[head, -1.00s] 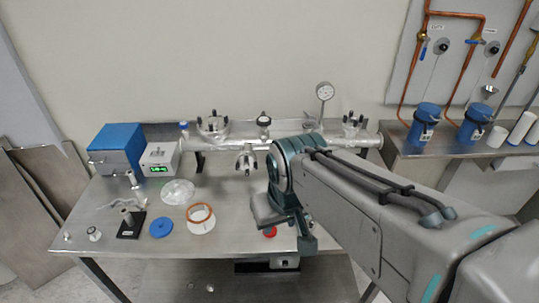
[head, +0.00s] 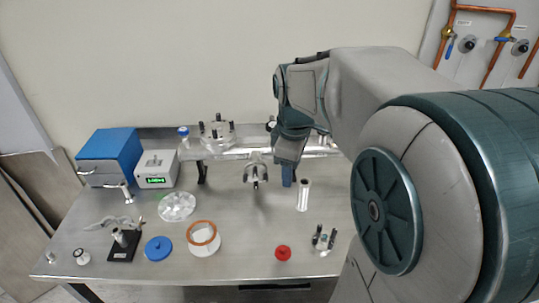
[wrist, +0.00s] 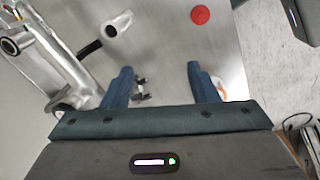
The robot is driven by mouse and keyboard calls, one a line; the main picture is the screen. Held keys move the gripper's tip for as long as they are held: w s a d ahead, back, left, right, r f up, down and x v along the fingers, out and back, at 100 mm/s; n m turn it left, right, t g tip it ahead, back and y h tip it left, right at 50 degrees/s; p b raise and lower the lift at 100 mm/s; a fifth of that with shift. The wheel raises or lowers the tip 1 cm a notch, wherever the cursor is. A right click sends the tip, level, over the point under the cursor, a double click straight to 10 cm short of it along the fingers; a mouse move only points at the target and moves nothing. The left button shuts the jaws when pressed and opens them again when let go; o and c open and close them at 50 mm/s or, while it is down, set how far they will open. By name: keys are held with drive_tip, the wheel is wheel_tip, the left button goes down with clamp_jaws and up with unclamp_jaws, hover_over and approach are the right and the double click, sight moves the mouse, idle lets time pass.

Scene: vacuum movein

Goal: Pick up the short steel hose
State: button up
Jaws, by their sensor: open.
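The short steel hose looks to be the pale silvery tube (head: 304,195) standing behind the red cap in the head view. A flanged steel tube that seems to be the same piece (wrist: 118,24) shows at the upper left of the wrist view, beyond the fingers and not between them. My gripper (wrist: 155,78) is open and empty, with its two blue fingers apart above the table. In the head view my gripper (head: 287,175) points down just left of the tube, mostly hidden by my arm.
The steel manifold (head: 232,153) runs along the back, with a clamped port (head: 256,171) hanging forward. A red cap (head: 283,253), small black-ended clamps (head: 323,239) and an orange-rimmed ring (head: 203,238) lie in front. A blue lid (head: 158,248) is further left.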

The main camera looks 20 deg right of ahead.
sight(303, 191)
drive_tip(key=w+d+f+n+g+b, duration=0.1)
drive_tip(key=w+d+f+n+b, duration=0.2)
drive_tip(key=w+d+f+n, duration=0.35)
drive_tip(key=shift+n+y, duration=0.3)
drive_tip(key=shift+n, duration=0.25)
drive_tip(key=f, duration=0.8)
drive_tip(key=w+d+f, duration=0.1)
drive_tip(key=f, duration=0.3)
drive_tip(key=shift+w+f, duration=0.1)
drive_tip(key=c, duration=1)
